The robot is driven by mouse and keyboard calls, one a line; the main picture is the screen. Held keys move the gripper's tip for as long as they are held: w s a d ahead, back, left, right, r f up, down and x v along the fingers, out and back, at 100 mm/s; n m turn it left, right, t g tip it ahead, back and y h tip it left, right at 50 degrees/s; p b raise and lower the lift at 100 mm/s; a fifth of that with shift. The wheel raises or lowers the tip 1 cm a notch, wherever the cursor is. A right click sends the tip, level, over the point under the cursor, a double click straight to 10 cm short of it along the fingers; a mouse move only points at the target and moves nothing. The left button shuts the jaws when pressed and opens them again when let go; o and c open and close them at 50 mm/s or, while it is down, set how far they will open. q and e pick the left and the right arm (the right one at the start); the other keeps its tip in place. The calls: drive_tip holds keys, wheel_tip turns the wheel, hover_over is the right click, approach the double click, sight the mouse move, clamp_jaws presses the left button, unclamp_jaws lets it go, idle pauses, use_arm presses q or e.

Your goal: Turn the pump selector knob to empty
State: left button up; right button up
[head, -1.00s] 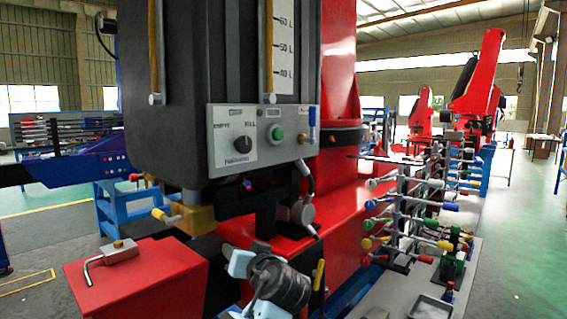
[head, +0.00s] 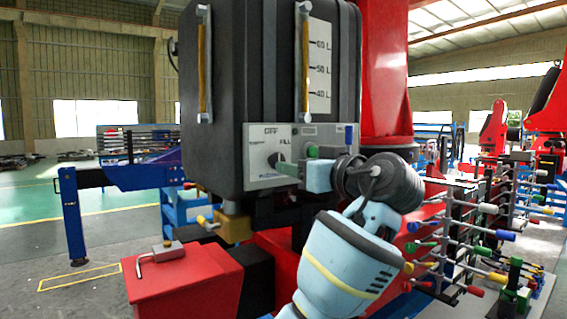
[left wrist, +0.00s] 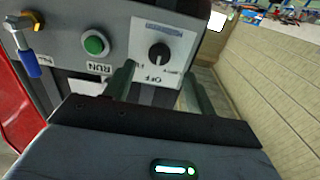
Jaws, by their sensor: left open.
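The pump selector knob (left wrist: 159,52) is a round black knob on a light grey panel (left wrist: 203,18), with OFF and other labels around it. The picture is too small to tell its pointer direction. In the head view the knob (head: 273,159) is partly covered by my gripper. My left gripper (head: 289,166) is in front of the panel. In the left wrist view its two dark green fingers (left wrist: 155,82) are open and empty, on either side of the OFF label, short of the knob. I cannot tell whether they touch the panel. My right gripper is out of view.
A green RUN button (left wrist: 95,44) and a blue-handled valve (left wrist: 30,52) sit beside the knob on the panel. A dark tank (head: 235,80) with a litre scale stands above. A red box (head: 180,280) is below left; a rack of coloured handles (head: 470,235) stands at right.

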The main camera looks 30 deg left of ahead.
sight(275, 161)
use_arm(q)
drive_tip(key=x, duration=0.6)
drive_tip(key=shift+w+a+p, duration=0.15)
drive_tip(key=shift+a+p, duration=0.15)
drive_tip(key=shift+a, duration=0.05)
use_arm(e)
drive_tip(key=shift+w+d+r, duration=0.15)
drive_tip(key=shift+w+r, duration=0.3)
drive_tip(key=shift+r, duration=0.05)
use_arm(q)
drive_tip(key=c, duration=1)
